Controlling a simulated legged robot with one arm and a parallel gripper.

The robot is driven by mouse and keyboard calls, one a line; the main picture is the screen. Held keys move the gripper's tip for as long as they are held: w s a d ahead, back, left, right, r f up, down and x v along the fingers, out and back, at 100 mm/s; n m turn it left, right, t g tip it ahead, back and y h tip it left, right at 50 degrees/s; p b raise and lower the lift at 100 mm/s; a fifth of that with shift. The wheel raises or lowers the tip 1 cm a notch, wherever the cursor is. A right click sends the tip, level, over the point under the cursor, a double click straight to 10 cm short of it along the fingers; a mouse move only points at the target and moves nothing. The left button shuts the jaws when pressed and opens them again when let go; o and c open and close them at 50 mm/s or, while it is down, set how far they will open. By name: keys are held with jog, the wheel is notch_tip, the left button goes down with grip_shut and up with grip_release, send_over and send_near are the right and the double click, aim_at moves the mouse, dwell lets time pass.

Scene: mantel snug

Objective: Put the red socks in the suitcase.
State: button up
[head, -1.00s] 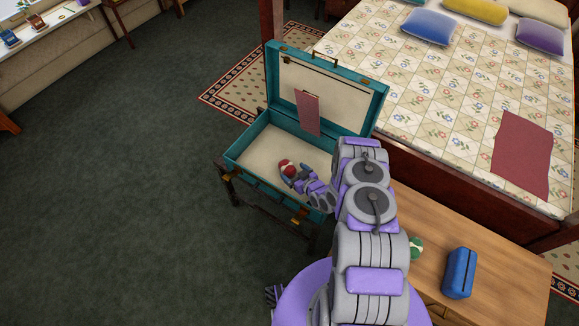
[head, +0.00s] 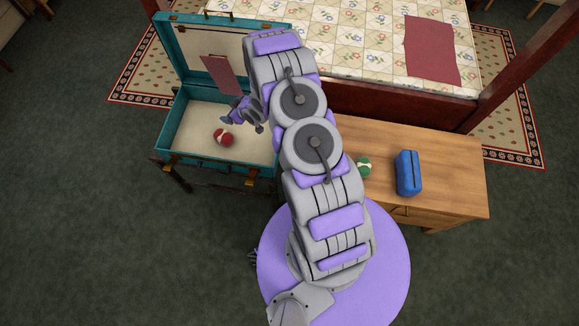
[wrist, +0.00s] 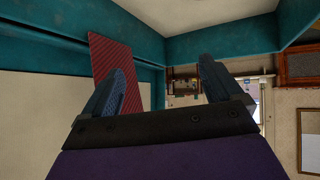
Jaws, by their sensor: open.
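The red socks (head: 224,136), a small rolled ball with a pale band, lie on the cream floor of the open teal suitcase (head: 196,159). My gripper (head: 242,124) is open and empty, above the suitcase floor, to the right of the socks and apart from them. In the wrist view my gripper (wrist: 165,85) shows its two fingers spread with nothing between them. The socks do not show in the wrist view. The raised lid (head: 240,40) stands at the back of the suitcase.
A red striped cloth (head: 222,75) hangs at the lid, and it also shows in the wrist view (wrist: 112,60) behind the left finger. A wooden table (head: 440,165) on the right holds a green ball-shaped bundle (head: 364,165) and a blue pouch (head: 409,173). A bed (head: 350,50) stands behind.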

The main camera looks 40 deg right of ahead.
jog(key=s+r+m+g+h, duration=0.15)
jog(key=s+r, duration=0.25)
jog(key=r, duration=0.5)
jog(key=s+d+r+g+h, duration=0.15)
jog(key=s+r, duration=0.25)
jog(key=r, duration=0.4)
jog(key=s+r+m+g+h, duration=0.15)
jog(key=s+r, duration=0.25)
jog(key=r, duration=0.5)
jog(key=s+a+r+g, duration=0.2)
jog(key=s+r, duration=0.3)
jog(key=s, duration=0.6)
jog(key=s+a+r+m+g+y, duration=0.1)
jog(key=s+r, duration=0.4)
jog(key=s, duration=0.7)
jog(key=s+a+r+g, duration=0.3)
jog(key=s+a+r, duration=0.2)
jog(key=s, duration=0.7)
jog(key=shift+s+m+g+y, duration=0.2)
jog(key=shift+m+g+y, duration=0.15)
jog(key=shift+m, duration=0.05)
